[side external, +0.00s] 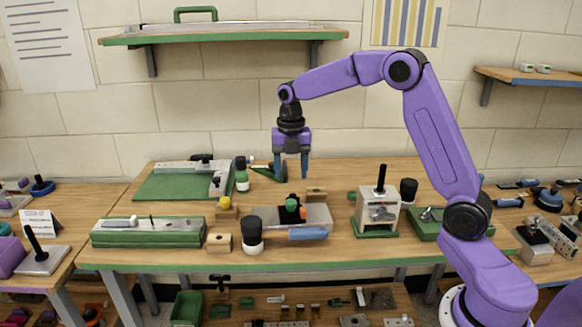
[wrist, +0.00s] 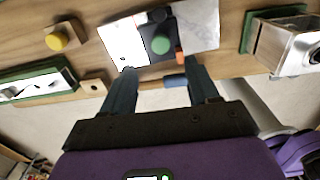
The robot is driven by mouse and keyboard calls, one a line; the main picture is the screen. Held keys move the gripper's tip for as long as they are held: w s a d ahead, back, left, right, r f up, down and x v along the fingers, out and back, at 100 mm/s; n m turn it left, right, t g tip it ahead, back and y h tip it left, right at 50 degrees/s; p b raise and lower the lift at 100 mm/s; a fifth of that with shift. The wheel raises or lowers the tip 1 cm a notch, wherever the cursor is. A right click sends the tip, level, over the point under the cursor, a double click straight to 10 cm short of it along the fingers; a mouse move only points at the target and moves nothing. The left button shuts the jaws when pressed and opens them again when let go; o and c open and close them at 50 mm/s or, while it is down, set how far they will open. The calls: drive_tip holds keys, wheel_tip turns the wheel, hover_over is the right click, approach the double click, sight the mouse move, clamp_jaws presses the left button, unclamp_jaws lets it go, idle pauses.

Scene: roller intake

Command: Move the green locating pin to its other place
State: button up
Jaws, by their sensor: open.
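The green locating pin, with a round green head (side external: 291,204), stands in a dark block on a pale metal plate (side external: 318,217) in the middle of the bench. Its head also shows in the wrist view (wrist: 160,45), just beyond my fingertips. My gripper (side external: 291,178) points down above the pin, open and empty, apart from it. In the wrist view, my fingers (wrist: 159,70) are spread wide. The pin's lower part is hidden.
A wooden block with a yellow knob (side external: 224,204) stands to the left. A metal fixture with a black lever (side external: 378,206) stands right. A green bottle (side external: 242,180) stands behind left.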

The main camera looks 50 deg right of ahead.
sight(291, 201)
drive_tip(key=shift+f, duration=4.7)
drive_tip(key=c, duration=0.9)
drive_tip(key=shift+r, duration=0.1)
